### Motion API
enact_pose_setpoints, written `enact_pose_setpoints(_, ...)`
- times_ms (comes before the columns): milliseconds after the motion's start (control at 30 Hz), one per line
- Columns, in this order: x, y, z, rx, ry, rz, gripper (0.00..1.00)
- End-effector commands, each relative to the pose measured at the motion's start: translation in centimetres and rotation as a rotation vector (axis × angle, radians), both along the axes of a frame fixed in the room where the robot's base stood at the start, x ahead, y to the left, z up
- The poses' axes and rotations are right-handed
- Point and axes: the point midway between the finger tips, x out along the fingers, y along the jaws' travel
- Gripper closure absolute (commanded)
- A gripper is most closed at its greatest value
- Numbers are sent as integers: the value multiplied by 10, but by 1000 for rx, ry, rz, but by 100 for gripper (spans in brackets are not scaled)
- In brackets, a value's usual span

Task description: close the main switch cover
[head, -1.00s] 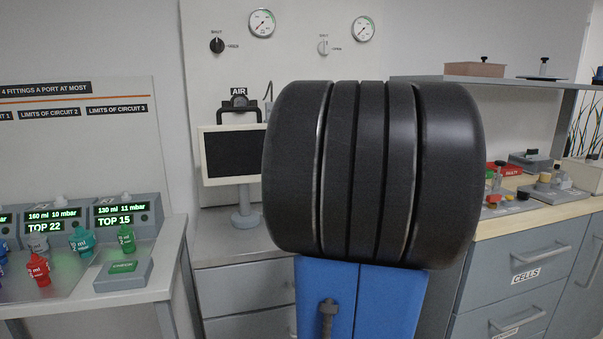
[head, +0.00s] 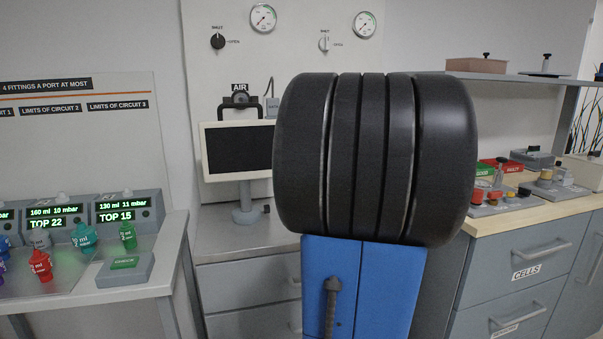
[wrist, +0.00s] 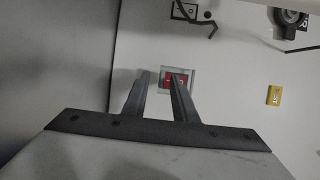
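In the wrist view a red switch (wrist: 173,81) sits in a pale square frame (wrist: 193,71) on a white wall panel. It is likely the main switch. My gripper (wrist: 161,74) points toward it with two dark fingers spread apart and nothing visible between them. The right fingertip overlaps the red switch in the picture; I cannot tell whether it touches. I cannot make out the cover or its position. In the head view my arm blocks the middle, and neither the gripper nor the switch shows.
In the wrist view a yellow box (wrist: 273,95) is on the wall at right and a dark bent bracket (wrist: 210,27) is above. In the head view a monitor (head: 238,151) stands on the back counter. A bench with fittings (head: 170,284) is at left, a wooden-topped counter (head: 520,214) at right.

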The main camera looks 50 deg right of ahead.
Motion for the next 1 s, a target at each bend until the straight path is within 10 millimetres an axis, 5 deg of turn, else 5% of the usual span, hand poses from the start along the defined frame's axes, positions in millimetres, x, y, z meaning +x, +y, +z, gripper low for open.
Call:
enact_pose_setpoints(433, -10, 0, 3, -2, -2, -3, 75)
enact_pose_setpoints(1000, -88, 12, 11, -2, -2, -5, 75)
